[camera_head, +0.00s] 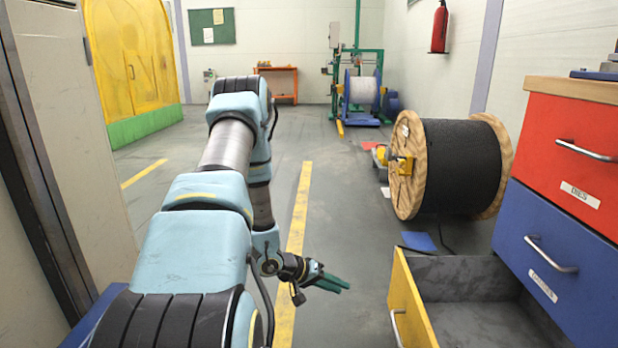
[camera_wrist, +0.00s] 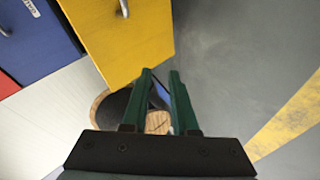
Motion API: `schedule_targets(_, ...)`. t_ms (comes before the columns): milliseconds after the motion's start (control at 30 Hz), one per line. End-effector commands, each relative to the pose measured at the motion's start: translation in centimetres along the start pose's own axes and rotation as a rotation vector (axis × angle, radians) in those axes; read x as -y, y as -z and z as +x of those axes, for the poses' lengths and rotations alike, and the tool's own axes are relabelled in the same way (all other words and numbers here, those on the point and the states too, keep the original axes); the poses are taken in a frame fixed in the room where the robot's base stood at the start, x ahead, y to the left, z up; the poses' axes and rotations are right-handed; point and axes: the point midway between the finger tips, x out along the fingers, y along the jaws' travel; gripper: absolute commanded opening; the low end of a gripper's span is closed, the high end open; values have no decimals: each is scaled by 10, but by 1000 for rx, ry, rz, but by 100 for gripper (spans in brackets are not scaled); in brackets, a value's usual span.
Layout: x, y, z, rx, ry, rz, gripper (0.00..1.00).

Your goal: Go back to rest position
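My gripper (camera_head: 335,285) hangs at the end of my extended arm, left of the pulled-out yellow drawer (camera_head: 407,300) and above the grey floor. In the wrist view its two green fingers (camera_wrist: 161,75) stand apart with a gap between the tips. Nothing is held between them; the floor and part of a cable drum (camera_wrist: 115,105) show beyond. The yellow drawer front (camera_wrist: 125,40) lies close above the fingers in the wrist view, apart from them as far as I can tell.
The drawer belongs to a cabinet with a blue drawer (camera_head: 545,255) and a red drawer (camera_head: 575,150). A large wooden drum (camera_head: 410,165) with black cable stands beyond. A beige cabinet (camera_head: 75,130) is close on the left. Floor around the yellow line (camera_head: 298,205) is clear.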

Motion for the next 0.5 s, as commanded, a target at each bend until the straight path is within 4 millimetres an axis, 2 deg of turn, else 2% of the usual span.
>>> schedule_targets(33, -1, 20, -16, -28, 91, 49, 27)
schedule_targets(100, 1, 40, -39, -55, 224, 102, 27)
schedule_targets(233, -2, 64, -90, -76, 453, 166, 27)
schedule_targets(367, -14, 70, -147, -60, 650, 184, 27)
schedule_targets(500, -36, 55, -205, -8, 806, 156, 27)
